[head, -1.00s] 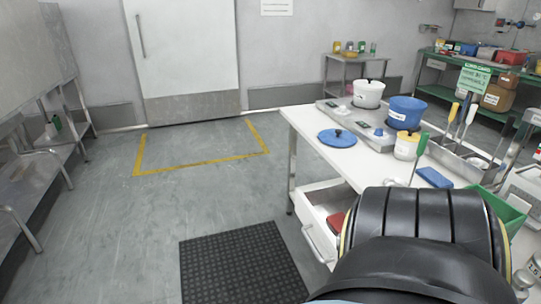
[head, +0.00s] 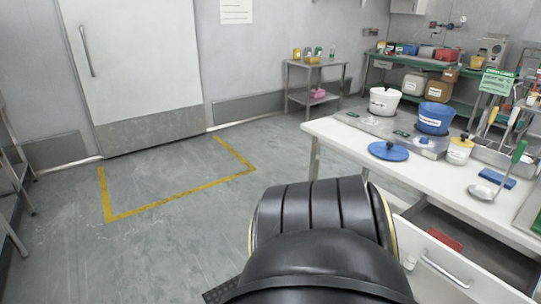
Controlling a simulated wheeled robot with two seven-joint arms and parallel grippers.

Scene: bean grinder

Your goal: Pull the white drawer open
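The white drawer (head: 436,256) is under the white table (head: 440,184) at the lower right. It stands pulled out, with a gap behind its front panel, and a red item (head: 444,238) shows inside. Its metal bar handle (head: 446,270) is on the front panel, and nothing visible is holding it. A large black segment of my own arm fills the bottom middle and hides part of the drawer's left end. Neither of my grippers shows in the head view, so I cannot see their relation to the handle.
On the table are a blue lid (head: 388,151), a white pot (head: 384,101), a blue pot (head: 434,118) and a ladle (head: 482,191). A small metal side table (head: 316,68) stands behind. The grey floor inside the yellow line (head: 180,186) is clear.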

